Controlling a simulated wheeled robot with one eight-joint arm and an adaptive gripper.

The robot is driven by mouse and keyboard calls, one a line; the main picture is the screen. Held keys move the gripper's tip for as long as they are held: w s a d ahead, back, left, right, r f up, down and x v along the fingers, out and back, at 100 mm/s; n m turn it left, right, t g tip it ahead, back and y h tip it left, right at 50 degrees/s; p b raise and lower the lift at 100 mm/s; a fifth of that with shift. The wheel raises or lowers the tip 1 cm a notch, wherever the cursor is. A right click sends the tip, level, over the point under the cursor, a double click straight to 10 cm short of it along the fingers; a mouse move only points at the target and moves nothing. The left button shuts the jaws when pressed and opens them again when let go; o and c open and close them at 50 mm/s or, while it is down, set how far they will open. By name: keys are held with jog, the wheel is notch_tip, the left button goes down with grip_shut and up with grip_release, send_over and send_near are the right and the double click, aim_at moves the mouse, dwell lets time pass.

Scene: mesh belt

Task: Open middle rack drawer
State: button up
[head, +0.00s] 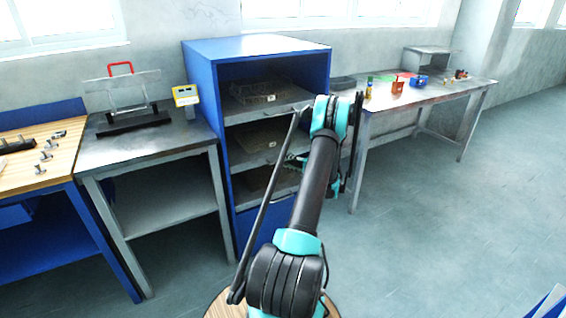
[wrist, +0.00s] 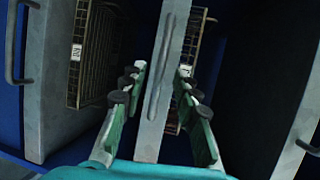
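The blue rack (head: 255,47) stands against the wall in the head view, with drawers stacked in its open front. The middle drawer (head: 243,138) is partly covered by my arm. In the wrist view, turned sideways, its grey front (wrist: 150,130) with a long handle (wrist: 160,70) runs between my fingers. My gripper (wrist: 163,78) is open, one teal finger on each side of that front, and I see no clear contact. In the head view my gripper is mostly hidden behind my arm.
A wire basket (wrist: 95,50) shows beside another drawer front (wrist: 50,60) in the wrist view. A grey table (head: 150,138) stands left of the rack, and a workbench (head: 400,97) with small items stands right.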

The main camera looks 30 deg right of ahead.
aim_at(283, 161)
jog(key=shift+x, duration=1.95)
jog(key=shift+c, duration=0.4)
grip_shut()
